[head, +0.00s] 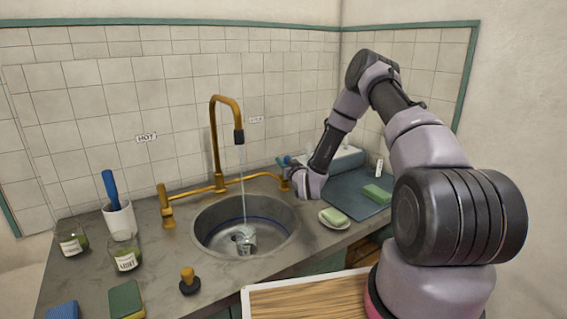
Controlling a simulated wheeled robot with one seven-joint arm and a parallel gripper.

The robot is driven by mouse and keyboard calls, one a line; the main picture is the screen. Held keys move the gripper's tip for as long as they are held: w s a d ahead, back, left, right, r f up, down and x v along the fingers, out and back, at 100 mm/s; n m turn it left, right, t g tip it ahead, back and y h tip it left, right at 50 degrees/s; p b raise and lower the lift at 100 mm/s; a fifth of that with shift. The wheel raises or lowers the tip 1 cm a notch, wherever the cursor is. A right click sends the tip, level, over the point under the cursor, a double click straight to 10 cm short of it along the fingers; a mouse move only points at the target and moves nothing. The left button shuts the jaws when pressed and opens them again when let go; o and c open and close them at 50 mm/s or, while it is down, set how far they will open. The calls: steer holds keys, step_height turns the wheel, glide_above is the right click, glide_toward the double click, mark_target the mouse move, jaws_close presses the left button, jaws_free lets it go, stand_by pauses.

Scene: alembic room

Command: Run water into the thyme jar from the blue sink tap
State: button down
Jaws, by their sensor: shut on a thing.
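A small glass jar (246,243) with a pale label stands in the round steel sink (205,222). Its label is too small to read. A thin stream of water (243,190) falls from the brass tap's dark spout tip (239,137) to the jar. My gripper (288,167) is at the right end of the brass pipe, shut on the blue tap handle (281,161). The fingers are small and partly hidden by my wrist. The left tap handle (164,197) is brass.
Two labelled jars (72,240) (125,253) and a white cup (119,218) with a blue-handled tool stand at left. Sponges (126,298) and a plunger-like stopper (189,282) lie in front. A soap dish (334,220) and a dark mat (352,190) are right. A sign reads HOT (146,138).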

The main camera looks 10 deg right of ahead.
stand_by(0.7)
steer(key=shift+w+a+f+g, duration=0.15)
steer(key=shift+w+g, duration=0.15)
steer(key=shift+g, duration=0.3)
steer(key=shift+w+a+f+g, duration=0.1)
steer(key=shift+w+g, duration=0.15)
steer(key=shift+g, duration=0.35)
steer(key=c, duration=0.6)
jaws_free()
steer(key=v, duration=1)
steer(key=shift+s+r, duration=0.1)
steer(key=shift+s, duration=0.3)
